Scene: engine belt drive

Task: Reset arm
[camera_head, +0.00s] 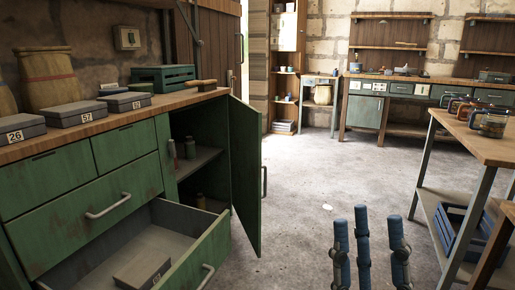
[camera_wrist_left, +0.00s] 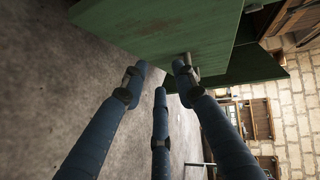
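My right gripper (camera_head: 366,217) shows at the bottom of the head view, right of centre. Its three blue fingers point up and stand apart, with nothing between them. My left gripper (camera_wrist_left: 160,75) shows only in the left wrist view, also with three blue fingers spread apart and empty. Its fingertips are near a green panel (camera_wrist_left: 165,28) with a metal handle (camera_wrist_left: 189,64). One fingertip overlaps the handle in the picture; I cannot tell whether they touch.
The green cabinet (camera_head: 60,190) on the left has an open lower drawer (camera_head: 190,265) with a box (camera_head: 143,270) inside and an open door (camera_head: 246,170). A wooden table (camera_head: 480,145) with glass jars stands at the right. The concrete floor (camera_head: 310,180) between is mostly clear.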

